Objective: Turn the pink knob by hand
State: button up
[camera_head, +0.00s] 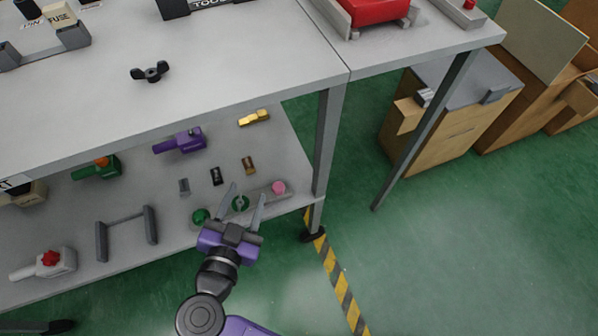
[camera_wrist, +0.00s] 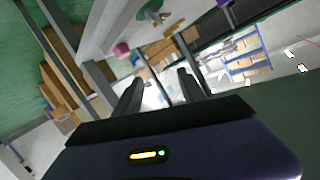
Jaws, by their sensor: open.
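The pink knob (camera_head: 278,187) sits on a grey bar-shaped fixture on the lower shelf, near the shelf's right front corner. It also shows in the wrist view (camera_wrist: 121,50), at the upper left, beyond the fingers. My gripper (camera_head: 242,195) is open and empty, with its two fingers apart. I see no contact with the knob. In the wrist view the open fingers (camera_wrist: 158,85) point away from the knob's position.
The lower shelf (camera_head: 75,215) also holds a green ball knob (camera_head: 200,215), a purple valve (camera_head: 180,141), a brass fitting (camera_head: 254,117) and small cylinders. The upper tabletop (camera_head: 240,60) overhangs the shelf's back. A table leg (camera_head: 326,140) stands right of the knob. Open floor lies in front.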

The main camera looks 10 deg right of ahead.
jog(key=n+g+h, duration=0.1)
jog(key=n+g, duration=0.1)
send_near(277, 189)
jog(key=w, duration=0.1)
jog(key=b+x, duration=0.1)
jog(key=x, duration=0.1)
jog(key=b+x, duration=0.1)
jog(key=x, duration=0.1)
jog(key=b+x, duration=0.1)
jog(key=x, duration=0.2)
jog(key=shift+s+d+f, duration=0.15)
jog(key=shift+s+f, duration=0.05)
jog(key=shift+f, duration=0.1)
jog(key=shift+w+d+f+b, duration=0.1)
jog(key=shift+w+d+b, duration=0.15)
jog(key=shift+w+b, duration=0.25)
jog(key=shift+w, duration=0.1)
grip_shut()
